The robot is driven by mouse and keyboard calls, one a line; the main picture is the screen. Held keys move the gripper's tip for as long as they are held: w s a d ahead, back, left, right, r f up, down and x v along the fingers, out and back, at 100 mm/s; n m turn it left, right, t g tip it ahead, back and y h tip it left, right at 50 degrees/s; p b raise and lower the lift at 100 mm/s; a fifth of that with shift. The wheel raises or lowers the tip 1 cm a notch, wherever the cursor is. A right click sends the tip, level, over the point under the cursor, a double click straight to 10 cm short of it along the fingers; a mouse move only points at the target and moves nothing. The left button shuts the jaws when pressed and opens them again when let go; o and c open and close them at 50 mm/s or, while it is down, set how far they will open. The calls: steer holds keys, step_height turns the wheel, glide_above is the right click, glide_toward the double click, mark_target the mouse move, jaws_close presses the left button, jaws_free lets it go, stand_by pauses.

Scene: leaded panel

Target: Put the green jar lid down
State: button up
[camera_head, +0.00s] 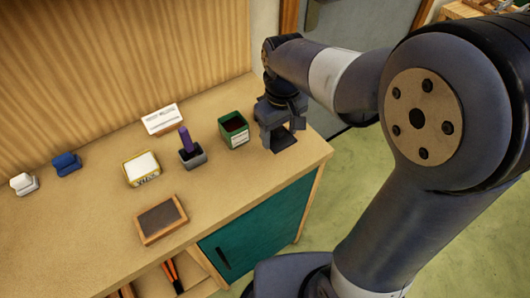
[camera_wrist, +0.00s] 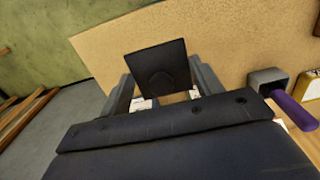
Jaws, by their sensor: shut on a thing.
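My gripper (camera_head: 279,140) is over the right end of the bench top, to the right of the green jar (camera_head: 235,131). In the wrist view, my gripper (camera_wrist: 160,88) is shut on a dark, square, plate-like piece with a faint round mark, which I take to be the jar lid (camera_wrist: 157,62). No green shows on the face I see. The jar stands upright and open, with dark contents. I cannot tell whether the lid touches the bench. In the head view the gripper mostly hides it.
The bench top (camera_head: 85,232) has a free right edge near the gripper. Left of the jar are a purple-handled tool (camera_head: 186,140) in a grey holder (camera_head: 194,157), a yellow-rimmed tin (camera_head: 142,169) and a white card (camera_head: 162,119). A wood-framed dark pad (camera_head: 160,219) lies in front.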

mark_target(280, 139)
step_height(280, 139, down, 8)
steer(key=shift+d+f, duration=0.15)
steer(key=shift+f, duration=0.05)
steer(key=shift+f, duration=0.1)
steer(key=o, duration=0.9)
steer(key=shift+o, duration=0.2)
step_height(280, 139, up, 12)
steer(key=shift+r, duration=0.15)
step_height(280, 139, down, 12)
steer(key=shift+f, duration=0.1)
steer(key=shift+r, duration=1.45)
